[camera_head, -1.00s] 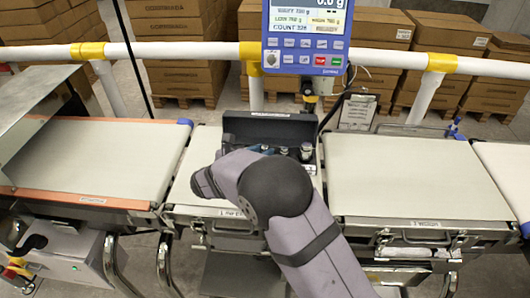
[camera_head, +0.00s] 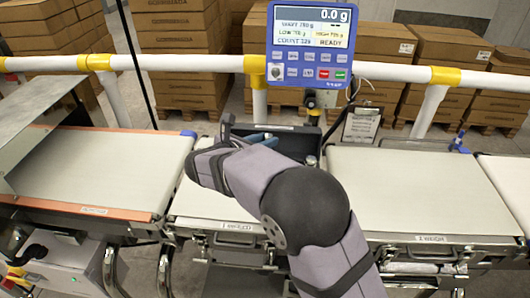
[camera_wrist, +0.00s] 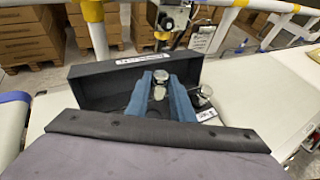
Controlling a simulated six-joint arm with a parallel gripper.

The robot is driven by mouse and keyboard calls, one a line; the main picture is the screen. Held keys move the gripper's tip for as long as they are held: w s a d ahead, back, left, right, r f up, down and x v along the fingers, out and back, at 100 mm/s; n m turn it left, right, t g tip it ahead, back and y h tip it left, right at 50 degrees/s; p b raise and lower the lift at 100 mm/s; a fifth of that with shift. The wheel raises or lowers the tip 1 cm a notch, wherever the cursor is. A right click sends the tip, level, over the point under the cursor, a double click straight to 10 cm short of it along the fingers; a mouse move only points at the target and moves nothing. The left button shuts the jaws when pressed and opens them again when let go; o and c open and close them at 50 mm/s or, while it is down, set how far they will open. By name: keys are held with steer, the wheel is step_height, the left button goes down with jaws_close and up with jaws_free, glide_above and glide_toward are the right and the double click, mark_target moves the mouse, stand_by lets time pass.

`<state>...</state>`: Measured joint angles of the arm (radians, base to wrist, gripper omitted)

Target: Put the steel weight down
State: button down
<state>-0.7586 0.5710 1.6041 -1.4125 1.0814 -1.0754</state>
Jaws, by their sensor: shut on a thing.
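My gripper (camera_wrist: 160,82) has blue fingers and is shut on a shiny steel weight (camera_wrist: 158,92) between them. In the head view the gripper (camera_head: 258,138) shows as a bit of blue behind my wrist, and the held weight is hidden. The fingers are in front of or over the dark weight case (camera_wrist: 95,90), whose lid stands open; I cannot tell whether the held weight touches it. Another steel weight (camera_wrist: 205,92) stands to the right of the fingers. The case (camera_head: 300,137) is partly hidden by my arm in the head view.
The weigh belt (camera_head: 195,203) lies in front of the case, partly covered by my arm. Belts flank it at left (camera_head: 100,165) and right (camera_head: 420,190). A blue indicator (camera_head: 310,45) reading 0.0 g and a white rail (camera_head: 200,63) stand behind.

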steer(key=shift+r, duration=0.6)
steer(key=shift+w+d+r, duration=0.1)
steer(key=shift+d, duration=0.15)
steer(key=d+m+g+h+p, duration=0.55)
steer(key=d+p, duration=0.35)
steer(key=d, duration=2.1)
steer(key=s+d+f+m+g+h, duration=0.1)
steer(key=s+d+m+g, duration=0.2)
steer(key=s+m, duration=0.15)
steer(key=shift+n+t, duration=0.25)
steer(key=shift+n, duration=0.25)
steer(key=shift+s+a+f+p, duration=0.15)
steer(key=shift+f+p, duration=0.3)
steer(key=shift+f, duration=2.15)
steer(key=shift+w+a+f+p, duration=0.1)
steer(key=shift+f+p, duration=0.35)
steer(key=shift+f, duration=2.15)
steer(key=shift+f, duration=0.1)
